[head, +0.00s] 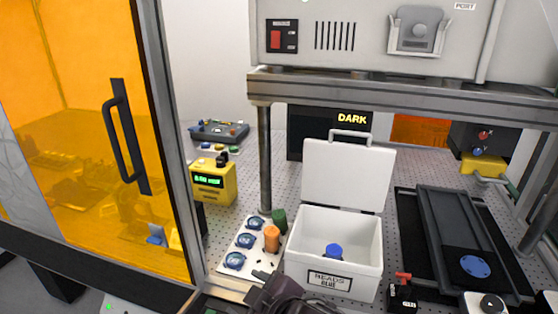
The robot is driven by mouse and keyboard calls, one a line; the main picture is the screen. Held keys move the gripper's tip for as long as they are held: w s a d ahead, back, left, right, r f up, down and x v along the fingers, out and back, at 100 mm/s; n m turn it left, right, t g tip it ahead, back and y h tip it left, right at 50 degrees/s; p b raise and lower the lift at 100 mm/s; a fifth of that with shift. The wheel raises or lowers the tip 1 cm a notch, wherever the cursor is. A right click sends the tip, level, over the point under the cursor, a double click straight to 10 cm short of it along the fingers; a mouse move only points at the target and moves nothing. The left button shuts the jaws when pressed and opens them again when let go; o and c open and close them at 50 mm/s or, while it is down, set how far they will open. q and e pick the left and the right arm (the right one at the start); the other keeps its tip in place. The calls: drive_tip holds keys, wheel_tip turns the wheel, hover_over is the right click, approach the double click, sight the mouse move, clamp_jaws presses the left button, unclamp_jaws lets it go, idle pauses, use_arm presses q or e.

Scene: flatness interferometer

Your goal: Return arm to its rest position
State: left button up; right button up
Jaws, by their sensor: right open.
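My right gripper (264,279) shows at the bottom edge, dark, with its arm coming in from below. It is open, and I see nothing held in it. It is in front of the white box (350,247) and beside the white plate (240,277) with round blue-rimmed pieces. Part of the gripper and most of the arm are cut off by the frame. My left gripper is not in view.
The box has its lid (346,178) raised and a blue-topped item (333,251) inside. Orange (271,239) and green (279,221) cylinders stand left of it. A dark rail tray (478,285) lies right. A steel post (265,160) and orange door (95,120) bound the left.

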drive_tip(key=s+d+f+m+g+h, duration=0.2)
drive_tip(key=s+d+f+m, duration=0.2)
drive_tip(key=d, duration=0.4)
drive_tip(key=s+d+f+m+g+h, duration=0.2)
drive_tip(key=s+d+f+m+h, duration=0.15)
drive_tip(key=d, duration=0.45)
drive_tip(key=s+d+f+m+g+h, duration=0.15)
drive_tip(key=s+d+f+m, duration=0.3)
drive_tip(key=d, duration=0.45)
drive_tip(key=s+f+g+b, duration=0.2)
drive_tip(key=s+f+b, duration=0.1)
drive_tip(key=f, duration=3)
drive_tip(key=s+d+f+b, duration=0.1)
drive_tip(key=s+f, duration=0.9)
drive_tip(key=s+d+f+n+b, duration=0.1)
drive_tip(key=s+d+f, duration=0.1)
drive_tip(key=s+f, duration=0.7)
wheel_tip(320, 180, down, 2)
drive_tip(key=shift+s+d+f+g, duration=0.15)
drive_tip(key=shift+s+d+g, duration=0.1)
drive_tip(key=shift+s+g, duration=0.15)
